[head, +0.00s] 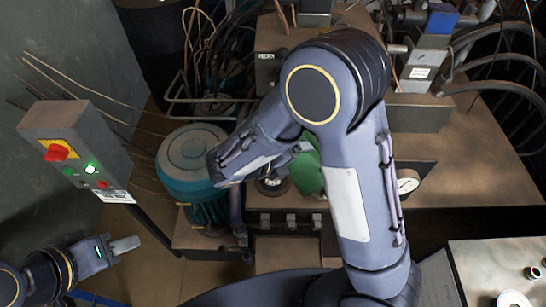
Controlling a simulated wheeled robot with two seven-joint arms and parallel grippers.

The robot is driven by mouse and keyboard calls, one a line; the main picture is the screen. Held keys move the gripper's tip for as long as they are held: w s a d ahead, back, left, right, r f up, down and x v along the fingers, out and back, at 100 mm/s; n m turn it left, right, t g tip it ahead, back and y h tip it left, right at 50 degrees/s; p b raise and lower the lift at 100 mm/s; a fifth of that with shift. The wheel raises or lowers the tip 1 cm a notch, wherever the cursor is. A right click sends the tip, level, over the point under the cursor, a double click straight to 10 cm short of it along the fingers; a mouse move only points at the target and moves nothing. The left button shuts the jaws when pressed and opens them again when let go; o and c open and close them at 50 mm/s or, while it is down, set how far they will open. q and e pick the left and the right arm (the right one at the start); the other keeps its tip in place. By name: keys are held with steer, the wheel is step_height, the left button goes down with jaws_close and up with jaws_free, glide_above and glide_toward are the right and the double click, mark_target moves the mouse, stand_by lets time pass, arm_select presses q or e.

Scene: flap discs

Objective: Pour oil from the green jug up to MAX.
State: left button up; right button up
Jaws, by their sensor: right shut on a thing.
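The green jug (308,172) shows in the middle of the head view, partly hidden behind my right arm. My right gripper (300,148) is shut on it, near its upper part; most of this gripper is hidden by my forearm. Just left of the jug, a dark round fitting (272,185) sits on top of the machine's tank (285,203). I cannot see the jug's spout, any oil flow or a MAX mark. My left gripper (126,245) is at the lower left, away from the jug; its fingers overlap, so its opening is unclear.
A teal motor (192,155) stands left of the tank. A control box (75,145) with a red switch and a lit green lamp is at the left. A round gauge (407,183) is right of my arm. Cables and hoses crowd the back. A pale table (495,265) is at the lower right.

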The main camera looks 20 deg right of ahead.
mark_target(306, 158)
steer(key=shift+s+d+f, duration=0.1)
steer(key=shift+s+d, duration=0.1)
steer(key=shift+s, duration=0.15)
stand_by(0.5)
steer(key=shift+w+a+f+n+g+h, duration=0.1)
steer(key=shift+w+f+n+g+h, duration=0.05)
steer(key=shift+n+g+h, duration=0.4)
stand_by(2.3)
steer(key=shift+w+a+f+n+p, duration=0.1)
steer(key=shift+w+f+n+p, duration=0.15)
steer(key=shift+f+p, duration=0.15)
stand_by(1.0)
steer(key=shift+s+r+b, duration=0.1)
steer(key=shift+s+b, duration=0.05)
steer(key=shift+b, duration=0.55)
steer(key=r, duration=0.1)
steer(key=m+t+y+p, duration=0.1)
steer(key=s+r+m, duration=0.1)
steer(key=shift+d+r+t+y, duration=0.25)
steer(key=shift+d+r+t, duration=0.05)
steer(key=shift+r+t, duration=0.05)
steer(key=shift+d+f+m+t, duration=0.1)
steer(key=shift+f+m+t, duration=0.05)
steer(key=shift+m+t, duration=0.2)
steer(key=shift+s, duration=0.1)
